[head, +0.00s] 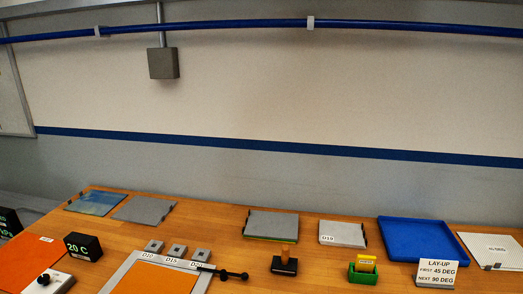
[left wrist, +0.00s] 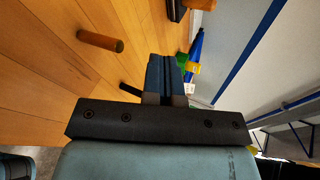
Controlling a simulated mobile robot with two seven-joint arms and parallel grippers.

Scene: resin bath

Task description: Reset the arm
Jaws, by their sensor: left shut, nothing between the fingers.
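My left gripper (left wrist: 166,72) shows in the left wrist view. Its two fingers are together with nothing between them, and they are above or beside the wooden table. Neither gripper nor arm shows in the head view. My right gripper is in no view.
The table (head: 210,228) holds an orange sheet (head: 155,280), a blue tray (head: 425,240), a green holder (head: 363,274), a black-based stamp (head: 285,265), a display reading 20 C (head: 83,246) and a lay-up sign (head: 437,273). In the left wrist view a brown peg (left wrist: 100,41) stands near my gripper.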

